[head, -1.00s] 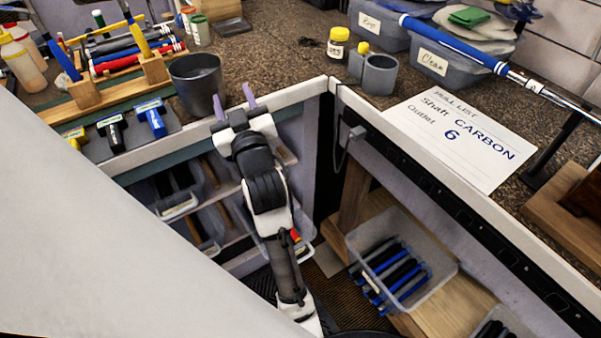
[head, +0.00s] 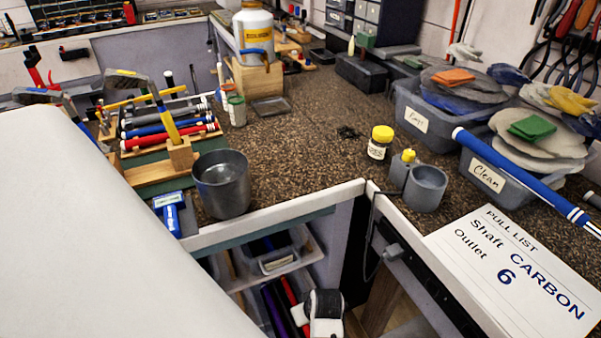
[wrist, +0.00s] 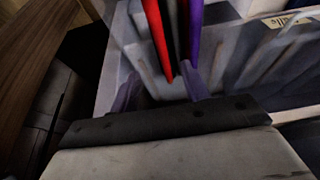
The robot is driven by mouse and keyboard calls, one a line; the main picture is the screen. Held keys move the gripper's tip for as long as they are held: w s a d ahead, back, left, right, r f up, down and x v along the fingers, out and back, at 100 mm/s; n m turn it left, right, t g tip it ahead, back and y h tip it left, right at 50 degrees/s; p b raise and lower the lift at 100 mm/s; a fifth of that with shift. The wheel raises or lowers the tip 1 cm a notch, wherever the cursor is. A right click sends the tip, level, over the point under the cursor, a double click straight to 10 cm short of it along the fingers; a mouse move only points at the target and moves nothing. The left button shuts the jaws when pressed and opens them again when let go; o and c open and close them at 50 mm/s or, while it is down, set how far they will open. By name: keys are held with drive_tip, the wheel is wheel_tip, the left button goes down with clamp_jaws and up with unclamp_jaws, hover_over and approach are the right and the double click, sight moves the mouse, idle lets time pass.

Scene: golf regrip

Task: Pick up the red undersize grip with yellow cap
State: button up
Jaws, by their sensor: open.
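In the wrist view, my gripper (wrist: 160,90) is open, with its two purple fingers pointing into a clear bin (wrist: 115,55). A red grip (wrist: 158,40) stands out beyond and between the fingers. A dark grip and a purple grip (wrist: 195,35) are close beside it on the right. I cannot tell whether a finger touches any of them. No yellow cap shows on this red grip. In the head view, red and purple grips (head: 271,310) show in a lower bin under the counter.
A grey cup (head: 222,185) stands at the counter's corner edge above the bin. Red and blue grips lie on a rack (head: 150,175) at left. An upper bin (head: 270,258) sits above the lower one. A wooden surface (wrist: 30,60) is left in the wrist view.

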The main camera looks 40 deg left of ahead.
drive_tip(key=x, duration=0.6)
drive_tip(key=shift+a+p+x, duration=0.15)
drive_tip(key=shift+p+x, duration=0.1)
drive_tip(key=shift+x, duration=1.25)
drive_tip(key=shift+a+p+x, duration=0.2)
drive_tip(key=shift+x, duration=1.3)
drive_tip(key=shift+w+r, duration=0.1)
drive_tip(key=shift+r, duration=0.05)
clamp_jaws()
